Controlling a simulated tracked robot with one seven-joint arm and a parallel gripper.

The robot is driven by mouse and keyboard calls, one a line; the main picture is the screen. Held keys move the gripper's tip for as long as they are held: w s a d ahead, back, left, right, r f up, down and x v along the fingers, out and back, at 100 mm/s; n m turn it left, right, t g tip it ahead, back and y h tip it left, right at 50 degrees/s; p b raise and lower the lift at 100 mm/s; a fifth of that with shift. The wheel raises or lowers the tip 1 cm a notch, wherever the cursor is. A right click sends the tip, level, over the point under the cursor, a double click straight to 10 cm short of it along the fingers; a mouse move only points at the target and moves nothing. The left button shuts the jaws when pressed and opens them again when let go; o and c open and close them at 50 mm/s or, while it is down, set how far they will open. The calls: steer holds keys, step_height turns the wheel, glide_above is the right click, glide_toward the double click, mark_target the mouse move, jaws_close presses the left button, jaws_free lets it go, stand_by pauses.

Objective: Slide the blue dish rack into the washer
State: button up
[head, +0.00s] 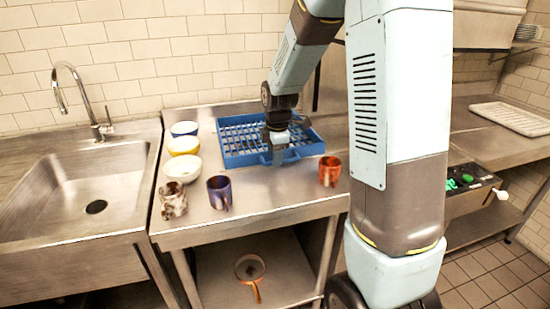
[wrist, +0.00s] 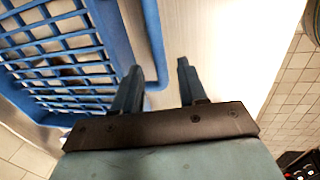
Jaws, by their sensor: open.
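The blue dish rack (head: 235,157) lies flat on the steel counter, an open grid with a raised rim and a handle loop at its front. My gripper (head: 278,155) points down at the rack's front edge. In the wrist view, the rack (wrist: 62,62) fills the left side, and its handle bar (wrist: 156,45) runs down between my open fingers (wrist: 157,82). I cannot tell whether they touch it. To the right, a steel hood (head: 488,25) that may be the washer's shows beyond my arm; my arm hides most of that area.
A blue bowl (head: 184,128), yellow bowl (head: 183,145), white bowl (head: 182,167), marbled mug (head: 173,200), purple mug (head: 219,192) and orange mug (head: 330,171) stand around the rack. A sink (head: 80,190) is left. A control box (head: 468,190) and white tray (head: 512,118) are right.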

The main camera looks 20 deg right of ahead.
steer(key=shift+w+f, duration=0.15)
steer(key=shift+f, duration=0.55)
jaws_close()
stand_by(0.3)
